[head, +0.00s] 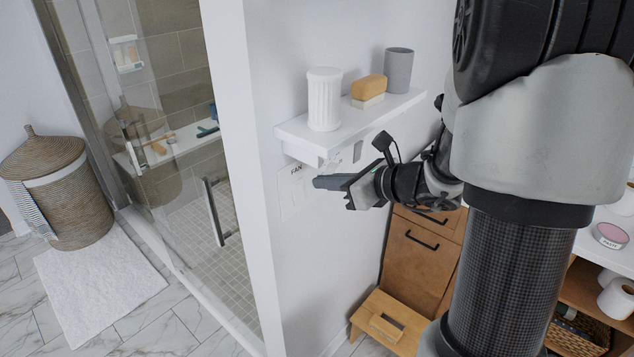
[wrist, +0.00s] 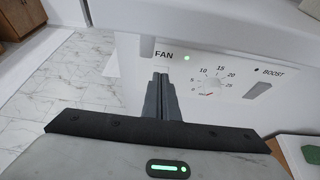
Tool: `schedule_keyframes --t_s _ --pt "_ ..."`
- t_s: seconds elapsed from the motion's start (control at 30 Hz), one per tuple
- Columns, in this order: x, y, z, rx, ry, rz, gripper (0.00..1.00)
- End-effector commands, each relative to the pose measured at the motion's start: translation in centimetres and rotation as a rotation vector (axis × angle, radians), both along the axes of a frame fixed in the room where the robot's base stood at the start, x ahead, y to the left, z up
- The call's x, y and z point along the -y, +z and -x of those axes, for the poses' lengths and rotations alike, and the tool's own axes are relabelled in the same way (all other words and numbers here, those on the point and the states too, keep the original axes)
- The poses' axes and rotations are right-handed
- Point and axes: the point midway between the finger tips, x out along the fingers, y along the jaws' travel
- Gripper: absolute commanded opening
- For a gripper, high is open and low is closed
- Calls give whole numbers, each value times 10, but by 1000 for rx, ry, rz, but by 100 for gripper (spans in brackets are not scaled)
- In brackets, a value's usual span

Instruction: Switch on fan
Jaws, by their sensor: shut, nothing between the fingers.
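A white control panel (head: 288,196) is on the wall under a small shelf. In the wrist view the panel (wrist: 226,72) shows the label FAN, a green lit light (wrist: 187,57) beside it, and a dial (wrist: 209,87) with numbers from 0 to 25. The label BOOST stands at the right, with a small switch (wrist: 257,90) below it. My gripper (head: 317,183) is shut and empty, with its tips at the panel. In the wrist view the fingertips (wrist: 161,76) are just below the FAN label and hide what lies there. Whether they touch is unclear.
The white shelf (head: 288,131) juts out just above my gripper. It carries a ribbed white cup (head: 324,100), a sponge-like block (head: 369,88) and a grey tumbler (head: 398,70). A wooden step stool (head: 388,322) stands below, by a wooden cabinet (head: 421,250). A glass shower door is left.

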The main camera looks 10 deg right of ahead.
Motion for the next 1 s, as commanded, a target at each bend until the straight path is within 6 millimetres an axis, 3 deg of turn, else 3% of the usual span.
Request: schedule_keyframes --t_s 0.03,0.2,0.4,1.0 --pt "9 12 8 9 -7 2 0" --pt "26 34 33 8 -6 2 0" --pt "39 49 51 5 -4 2 0" --pt "41 53 57 5 1 5 0"
